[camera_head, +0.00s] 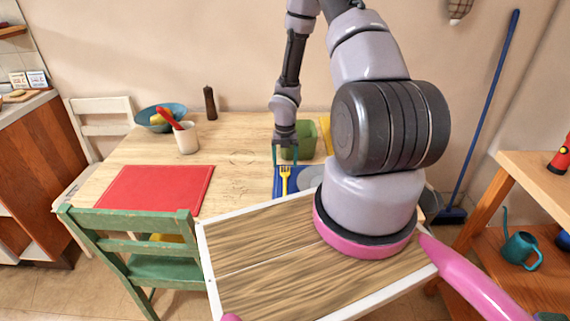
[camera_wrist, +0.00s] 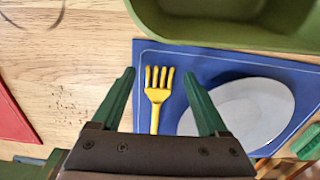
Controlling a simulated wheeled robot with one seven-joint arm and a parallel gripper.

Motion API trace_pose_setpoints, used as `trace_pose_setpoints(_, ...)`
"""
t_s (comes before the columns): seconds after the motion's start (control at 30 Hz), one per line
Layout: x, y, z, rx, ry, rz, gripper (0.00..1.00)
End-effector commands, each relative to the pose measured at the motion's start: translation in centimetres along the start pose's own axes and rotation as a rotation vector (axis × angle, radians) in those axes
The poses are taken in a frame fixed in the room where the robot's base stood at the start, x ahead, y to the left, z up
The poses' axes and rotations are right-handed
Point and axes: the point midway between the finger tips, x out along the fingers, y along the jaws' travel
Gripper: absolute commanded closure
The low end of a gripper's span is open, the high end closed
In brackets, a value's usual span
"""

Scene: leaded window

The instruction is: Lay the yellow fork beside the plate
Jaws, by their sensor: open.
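The yellow fork (camera_head: 285,181) lies on the blue placemat (camera_head: 279,169), just left of the grey-white plate (camera_head: 311,176). In the wrist view the fork (camera_wrist: 157,95) lies tines away from me on the placemat (camera_wrist: 150,56), with a small gap to the plate (camera_wrist: 255,108). My gripper (camera_head: 285,148) is open, and in the wrist view its two green fingers (camera_wrist: 158,78) stand on either side of the fork without visibly touching it. The right finger is in front of the plate's left edge. The lower end of the fork's handle is hidden by my gripper.
A green bin (camera_head: 304,140) stands just behind the placemat, and it fills the top of the wrist view (camera_wrist: 235,36). A red placemat (camera_head: 157,189), a white cup (camera_head: 186,139), a blue bowl (camera_head: 158,116) and a pepper mill (camera_head: 210,103) are to the left. Bare table lies between the placemats.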

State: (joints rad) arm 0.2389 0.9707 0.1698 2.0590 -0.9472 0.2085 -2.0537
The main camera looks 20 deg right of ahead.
Motion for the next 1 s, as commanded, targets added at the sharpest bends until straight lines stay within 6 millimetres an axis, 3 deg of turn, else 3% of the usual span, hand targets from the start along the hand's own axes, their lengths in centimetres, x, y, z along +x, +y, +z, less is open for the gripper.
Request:
trace_pose_setpoints(0.4, -8.6, -0.1, 0.1, 0.002, -0.005, 0.001, 0.23)
trace_pose_setpoints(0.6, -10.7, 0.0, 0.1, 0.001, -0.003, 0.000, 0.23)
trace_pose_setpoints(0.8, -11.2, -0.1, 0.1, 0.008, -0.004, -0.002, 0.23)
trace_pose_setpoints(0.9, -12.8, -0.2, 0.3, 0.082, -0.024, -0.015, 0.23)
trace_pose_setpoints(1.0, -16.4, -0.7, 0.5, 0.261, -0.071, -0.035, 0.23)
